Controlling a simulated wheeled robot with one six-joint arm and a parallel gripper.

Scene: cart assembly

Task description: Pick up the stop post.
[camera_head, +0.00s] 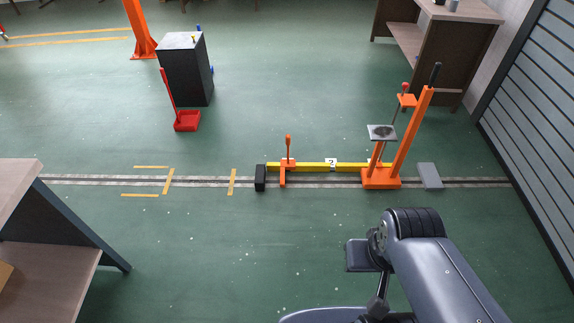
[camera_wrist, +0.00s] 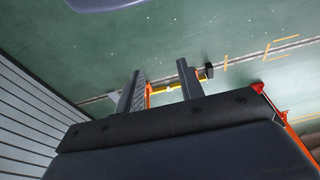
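No label marks the stop post, so I cannot tell for certain which thing it is. A short orange upright with a handle (camera_head: 284,172) stands at the rail by the left end of a yellow bar (camera_head: 312,167), near a black block (camera_head: 260,178). A taller orange stand (camera_head: 405,135) with a slanted lever rises at the bar's right end. My gripper (camera_wrist: 160,68) shows two dark fingers spread apart with nothing between them but the floor and distant yellow bar. The black block also shows in the wrist view (camera_wrist: 208,70). In the head view my arm is at the lower right, apart from these things.
A red tool with a long handle (camera_head: 186,121) stands beside a dark cabinet (camera_head: 185,75). A grey plate (camera_head: 429,176) lies on the rail at right. A workbench (camera_head: 82,235) is at left, a shelf (camera_head: 465,40) at back right.

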